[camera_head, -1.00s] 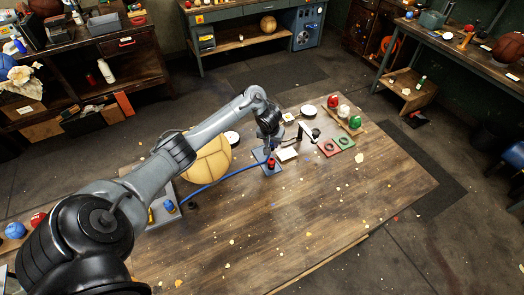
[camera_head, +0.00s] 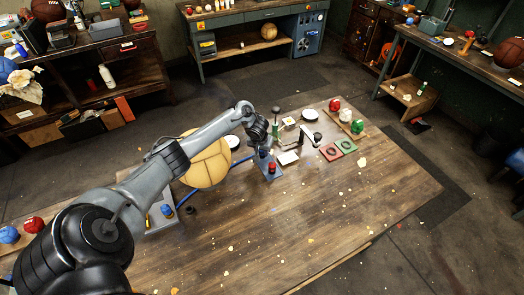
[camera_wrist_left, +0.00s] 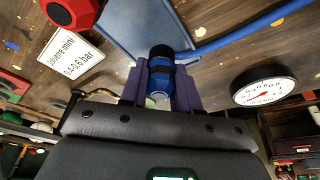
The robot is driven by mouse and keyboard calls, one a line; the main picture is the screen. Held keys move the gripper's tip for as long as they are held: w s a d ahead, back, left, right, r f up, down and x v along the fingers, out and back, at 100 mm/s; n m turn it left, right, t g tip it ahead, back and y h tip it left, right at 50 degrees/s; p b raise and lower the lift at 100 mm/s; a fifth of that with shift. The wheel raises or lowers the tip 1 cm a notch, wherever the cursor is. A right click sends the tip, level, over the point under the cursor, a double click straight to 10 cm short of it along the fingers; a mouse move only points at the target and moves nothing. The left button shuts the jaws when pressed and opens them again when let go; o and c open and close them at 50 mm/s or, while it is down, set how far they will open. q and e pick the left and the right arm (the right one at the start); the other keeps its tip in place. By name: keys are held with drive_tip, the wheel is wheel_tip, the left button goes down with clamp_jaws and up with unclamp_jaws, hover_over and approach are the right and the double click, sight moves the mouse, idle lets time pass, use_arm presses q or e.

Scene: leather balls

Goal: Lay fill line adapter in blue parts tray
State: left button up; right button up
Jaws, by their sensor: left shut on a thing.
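My left gripper (camera_wrist_left: 160,88) is shut on a blue and black cylindrical fitting, the adapter (camera_wrist_left: 161,66), held between its purple fingers. In the head view my left gripper (camera_head: 262,153) is low over the table at the far edge of a flat blue tray (camera_head: 276,178). The tray also shows beyond the fitting in the wrist view (camera_wrist_left: 125,25). A red-topped black part (camera_head: 271,168) stands on or beside the tray. I cannot tell whether the fitting touches anything below. My right gripper is not in view.
A blue hose (camera_wrist_left: 250,35) runs beside the tray. A white label card (camera_wrist_left: 72,55) and a round gauge (camera_wrist_left: 264,92) flank the gripper. Red and green square plates (camera_head: 345,146) lie to the right. A round tan object (camera_head: 208,165) is left.

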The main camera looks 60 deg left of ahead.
use_arm(q)
drive_tip(key=o, duration=1)
drive_tip(key=shift+f, duration=0.15)
